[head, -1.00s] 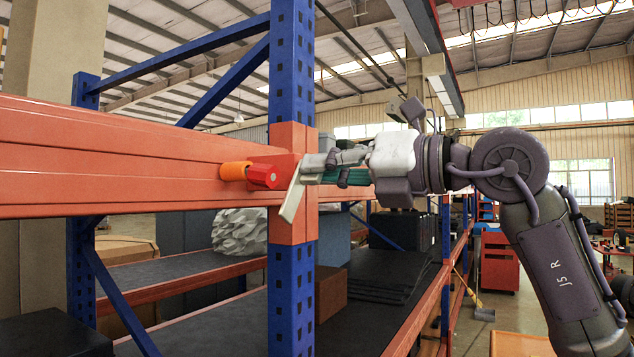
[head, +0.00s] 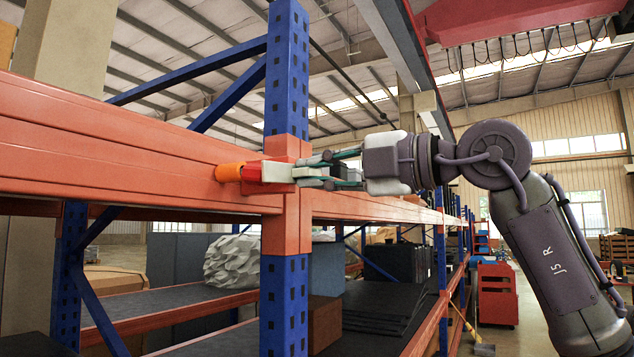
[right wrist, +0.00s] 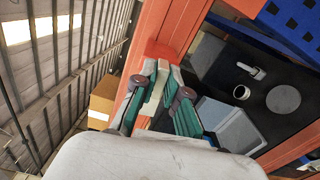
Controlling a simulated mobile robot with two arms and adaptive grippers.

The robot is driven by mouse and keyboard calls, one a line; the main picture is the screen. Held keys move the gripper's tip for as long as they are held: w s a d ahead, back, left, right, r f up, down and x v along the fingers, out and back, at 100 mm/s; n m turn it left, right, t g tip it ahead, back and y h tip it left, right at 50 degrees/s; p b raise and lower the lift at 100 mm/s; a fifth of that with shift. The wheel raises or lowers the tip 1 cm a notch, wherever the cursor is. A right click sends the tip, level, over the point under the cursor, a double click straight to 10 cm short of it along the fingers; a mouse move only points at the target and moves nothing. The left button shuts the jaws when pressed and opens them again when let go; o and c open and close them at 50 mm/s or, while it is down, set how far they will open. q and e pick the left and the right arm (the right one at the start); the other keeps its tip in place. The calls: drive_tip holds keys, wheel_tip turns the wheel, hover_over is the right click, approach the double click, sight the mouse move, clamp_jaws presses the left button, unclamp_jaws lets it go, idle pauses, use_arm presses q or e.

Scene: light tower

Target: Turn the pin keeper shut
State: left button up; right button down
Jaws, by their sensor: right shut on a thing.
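An orange round piece (head: 230,171) and a red block (head: 252,174) stick out from the orange beam, just left of the blue upright. A pale, flat piece (head: 277,172), which looks like the pin keeper, lies against the red block's right side. My right gripper (head: 299,173) comes in from the right, level, and is shut on this pale piece. In the right wrist view the fingers (right wrist: 160,104) close around a pale strip (right wrist: 157,87), with the red block (right wrist: 161,49) just beyond. The fingers partly hide the keeper. My left gripper is not in view.
The orange beam (head: 110,155) and blue upright (head: 285,300) stand close to my right gripper. Lower shelves hold a pale sack (head: 233,262), a brown box (head: 323,322) and dark cases (head: 398,262). The aisle at right is fairly open.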

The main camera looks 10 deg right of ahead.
drive_tip(key=shift+m, duration=0.5)
drive_tip(key=shift+b, duration=0.3)
drive_tip(key=c, duration=1.2)
unclamp_jaws()
drive_tip(key=v, duration=1.2)
